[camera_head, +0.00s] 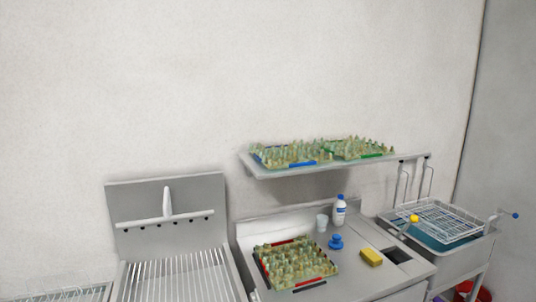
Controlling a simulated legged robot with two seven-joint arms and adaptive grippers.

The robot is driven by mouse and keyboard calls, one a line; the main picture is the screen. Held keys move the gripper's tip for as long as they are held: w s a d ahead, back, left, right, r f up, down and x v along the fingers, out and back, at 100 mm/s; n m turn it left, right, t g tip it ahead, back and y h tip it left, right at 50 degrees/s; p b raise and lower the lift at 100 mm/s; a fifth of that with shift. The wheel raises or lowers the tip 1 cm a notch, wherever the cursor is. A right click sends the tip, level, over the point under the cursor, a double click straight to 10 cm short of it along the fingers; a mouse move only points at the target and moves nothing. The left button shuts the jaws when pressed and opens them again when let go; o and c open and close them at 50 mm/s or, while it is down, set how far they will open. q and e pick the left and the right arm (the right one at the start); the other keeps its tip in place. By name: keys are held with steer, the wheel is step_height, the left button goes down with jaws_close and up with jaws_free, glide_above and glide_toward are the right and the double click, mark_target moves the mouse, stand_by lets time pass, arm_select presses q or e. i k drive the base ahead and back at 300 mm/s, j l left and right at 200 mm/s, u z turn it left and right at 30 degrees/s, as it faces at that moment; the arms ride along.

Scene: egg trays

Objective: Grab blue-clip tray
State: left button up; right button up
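A tray with a blue clip (303,163) on its front edge lies at the left of the wall shelf. It is filled with greenish, pointed egg-tray shapes. A similar tray with a green clip (373,156) lies right beside it on the shelf; I cannot tell whether they touch. A third tray with red clips (311,282) lies on the steel counter below. Neither of my grippers is in view.
The wall shelf (270,174) is above the counter (345,287). A white bottle (340,211), a cup (322,221), a blue knob-like item (335,242) and a yellow sponge (371,257) stand on the counter. A wire rack (440,220) sits over the sink at right. A slatted steel unit (175,275) is at left.

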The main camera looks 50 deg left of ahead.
mark_target(274, 156)
steer(key=u, duration=1.45)
